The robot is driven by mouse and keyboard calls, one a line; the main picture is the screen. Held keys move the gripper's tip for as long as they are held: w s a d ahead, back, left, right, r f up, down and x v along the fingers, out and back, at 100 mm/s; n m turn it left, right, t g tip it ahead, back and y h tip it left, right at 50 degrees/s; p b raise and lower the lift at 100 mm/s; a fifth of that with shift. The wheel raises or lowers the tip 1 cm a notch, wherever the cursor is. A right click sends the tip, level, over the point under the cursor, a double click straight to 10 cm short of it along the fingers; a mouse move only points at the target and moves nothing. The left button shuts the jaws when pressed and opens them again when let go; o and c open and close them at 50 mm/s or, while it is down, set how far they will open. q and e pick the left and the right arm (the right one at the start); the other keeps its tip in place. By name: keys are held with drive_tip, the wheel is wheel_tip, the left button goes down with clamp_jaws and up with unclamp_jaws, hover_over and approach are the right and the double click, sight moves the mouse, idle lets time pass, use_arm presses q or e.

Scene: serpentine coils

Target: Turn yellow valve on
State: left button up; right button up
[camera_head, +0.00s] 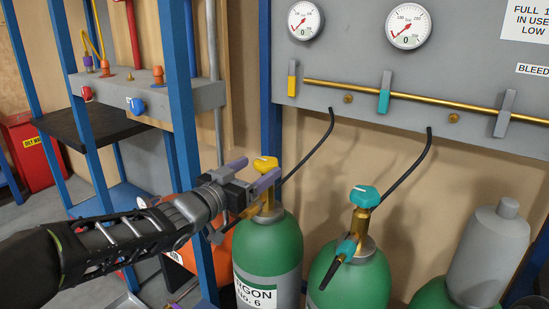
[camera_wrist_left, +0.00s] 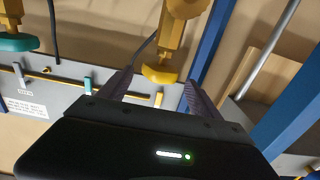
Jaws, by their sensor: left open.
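A yellow valve knob (camera_head: 265,163) tops the brass valve of the green argon cylinder (camera_head: 267,243). My left gripper (camera_head: 258,170) is at this knob, with its purple fingers open. In the left wrist view, which looks upside down, the yellow knob (camera_wrist_left: 158,74) shows between the two open fingers (camera_wrist_left: 160,92); I cannot tell whether either finger touches it. The gripper hides part of the brass valve in the head view. A yellow lever (camera_head: 292,80) also stands upright on the grey panel behind. My right gripper is not in view.
A second green cylinder with a teal knob (camera_head: 364,196) stands close to the right. A grey-capped cylinder (camera_head: 480,252) is further right. Blue frame posts (camera_head: 181,90) rise close to my left arm. The panel (camera_head: 450,70) with gauges and a brass pipe hangs behind.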

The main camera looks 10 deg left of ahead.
sight(273, 158)
use_arm(q)
drive_tip(key=x, duration=0.7)
drive_tip(key=shift+w, duration=0.2)
drive_tip(key=shift+c, duration=0.4)
drive_tip(key=c, duration=1.3)
